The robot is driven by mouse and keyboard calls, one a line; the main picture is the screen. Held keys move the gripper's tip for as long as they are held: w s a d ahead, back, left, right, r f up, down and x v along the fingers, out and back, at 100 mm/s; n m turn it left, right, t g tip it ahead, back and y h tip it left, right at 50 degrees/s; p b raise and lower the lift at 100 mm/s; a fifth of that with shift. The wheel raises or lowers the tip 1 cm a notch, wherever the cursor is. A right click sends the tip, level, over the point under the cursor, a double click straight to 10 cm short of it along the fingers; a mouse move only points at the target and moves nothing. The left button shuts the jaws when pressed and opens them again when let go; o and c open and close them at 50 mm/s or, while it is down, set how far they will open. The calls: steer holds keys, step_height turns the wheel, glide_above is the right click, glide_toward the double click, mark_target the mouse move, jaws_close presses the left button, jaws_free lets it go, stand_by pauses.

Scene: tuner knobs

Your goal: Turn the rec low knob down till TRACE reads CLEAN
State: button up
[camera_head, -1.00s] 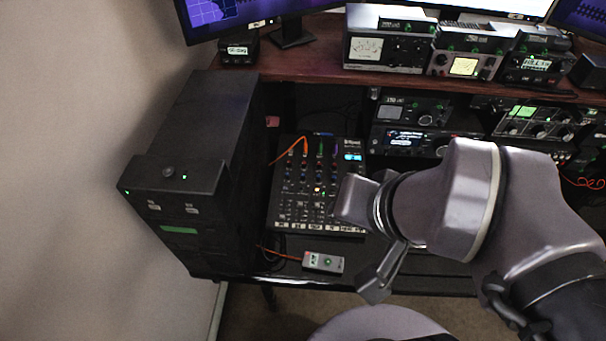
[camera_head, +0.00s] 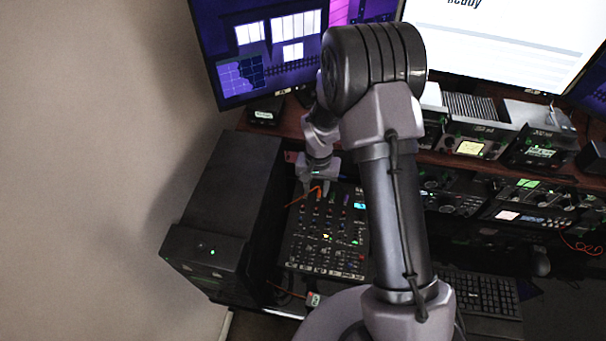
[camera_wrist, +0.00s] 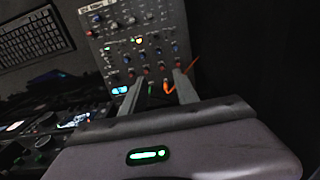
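The black mixer (camera_head: 309,254) lies on the lower desk with rows of small coloured knobs; it also shows in the wrist view (camera_wrist: 108,42). Its small cyan display (camera_head: 360,205) is too small to read, and it is also lit in the wrist view (camera_wrist: 119,90). I cannot tell which knob is rec low, nor find a readable TRACE word. My gripper (camera_wrist: 157,88) is at the mixer's cable end, its two fingers apart. Knobs and an orange cable (camera_wrist: 168,88) show between and beyond the fingers; whether a finger touches anything cannot be told.
A black cabinet (camera_head: 222,200) stands close on the left of the mixer. Radio units (camera_head: 520,200) sit to the right, and a keyboard (camera_head: 482,293) lies at front right. Monitors (camera_head: 275,45) stand on the shelf behind.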

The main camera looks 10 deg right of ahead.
mark_target(314, 220)
steer(key=f, duration=0.6)
steer(key=f+b, duration=0.1)
steer(key=f, duration=0.5)
steer(key=f+b, duration=0.1)
steer(key=f, duration=0.5)
steer(key=shift+s, duration=0.4)
steer(key=shift+c, duration=0.5)
jaws_close()
